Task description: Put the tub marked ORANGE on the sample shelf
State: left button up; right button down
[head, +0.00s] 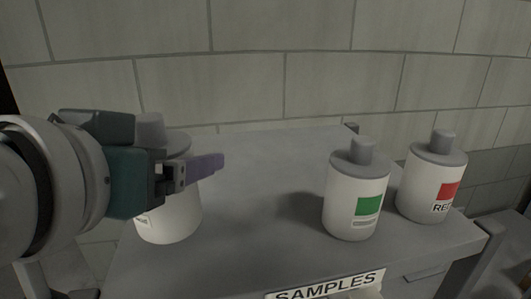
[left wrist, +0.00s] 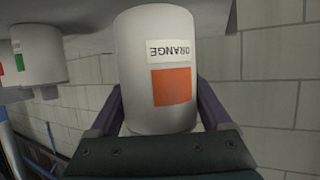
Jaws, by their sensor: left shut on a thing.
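My left gripper (head: 190,172) is shut on the white tub marked ORANGE (head: 172,222), at the left end of the sample shelf (head: 265,160) in the head view. The tub has a grey lid and looks upright; the gripper hides much of it. In the left wrist view the ORANGE tub (left wrist: 150,40) shows its label and orange square upside down, between the purple fingers (left wrist: 160,110). I cannot tell whether its base touches the shelf. My right gripper is not in view.
A tub with a green square (head: 352,200) and a tub marked RED (head: 430,185) stand on the right part of the shelf. A SAMPLES sign (head: 328,286) is on the front edge. The shelf's middle is clear. A tiled wall (head: 290,80) is behind.

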aim_at(180, 192)
pick_arm(q)
jog(key=shift+f, duration=1.85)
jog(key=o, duration=0.9)
jog(key=shift+f, duration=0.1)
jog(key=shift+c, duration=0.2)
